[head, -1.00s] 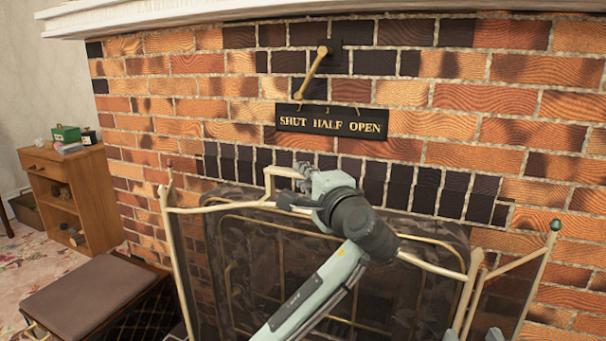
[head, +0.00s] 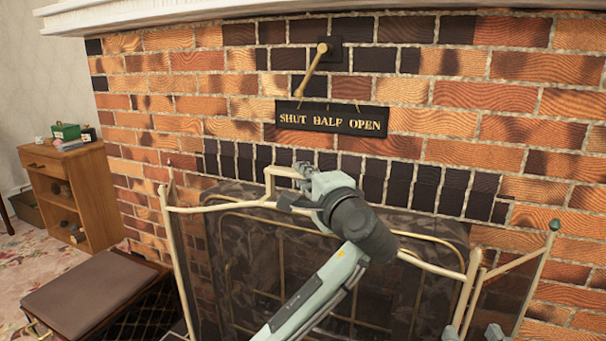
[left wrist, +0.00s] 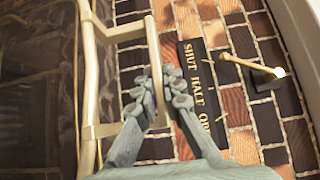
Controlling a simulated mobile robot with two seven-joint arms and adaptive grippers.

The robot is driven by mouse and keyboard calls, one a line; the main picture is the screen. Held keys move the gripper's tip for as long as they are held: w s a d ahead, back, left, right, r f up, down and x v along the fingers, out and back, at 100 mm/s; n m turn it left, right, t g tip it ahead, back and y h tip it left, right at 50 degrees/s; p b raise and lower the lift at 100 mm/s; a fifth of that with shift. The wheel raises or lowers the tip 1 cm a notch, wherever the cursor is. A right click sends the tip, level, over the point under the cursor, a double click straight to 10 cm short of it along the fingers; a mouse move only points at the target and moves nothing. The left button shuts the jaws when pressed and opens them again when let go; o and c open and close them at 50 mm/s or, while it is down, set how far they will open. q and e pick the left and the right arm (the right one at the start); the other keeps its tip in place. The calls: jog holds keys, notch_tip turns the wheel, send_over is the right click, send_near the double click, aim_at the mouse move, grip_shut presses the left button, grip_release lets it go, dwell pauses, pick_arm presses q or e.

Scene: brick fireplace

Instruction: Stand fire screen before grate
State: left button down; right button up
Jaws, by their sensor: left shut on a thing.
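The fire screen (head: 440,268) has a pale gold frame, dark see-through mesh and angled side panels. It stands upright in front of the dark grate (head: 235,200), which shows through the mesh. My left gripper (head: 290,190) is shut on the handle (head: 270,180) at the top middle of the screen. In the left wrist view the fingers (left wrist: 160,95) close around the handle bar (left wrist: 153,50). The tips of my right gripper (head: 472,332) show apart at the bottom edge, close to the right front post. The screen's foot is out of view.
A brown padded stool (head: 80,292) stands close to the screen's left. A wooden cabinet (head: 80,200) is farther left. A sign (head: 332,118) and a brass lever (head: 312,72) are on the brick wall above, under a white mantel (head: 200,12).

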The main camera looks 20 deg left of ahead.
pick_arm(q)
jog(key=shift+r, duration=0.35)
jog(key=c, duration=1.6)
grip_release()
jog(key=shift+s, duration=0.1)
jog(key=shift+o, duration=0.8)
jog(key=shift+f, duration=0.45)
jog(key=shift+o, duration=0.9)
jog(key=shift+r, duration=0.1)
jog(key=shift+r, duration=0.1)
jog(key=shift+s+d, duration=0.1)
jog(key=shift+d, duration=0.05)
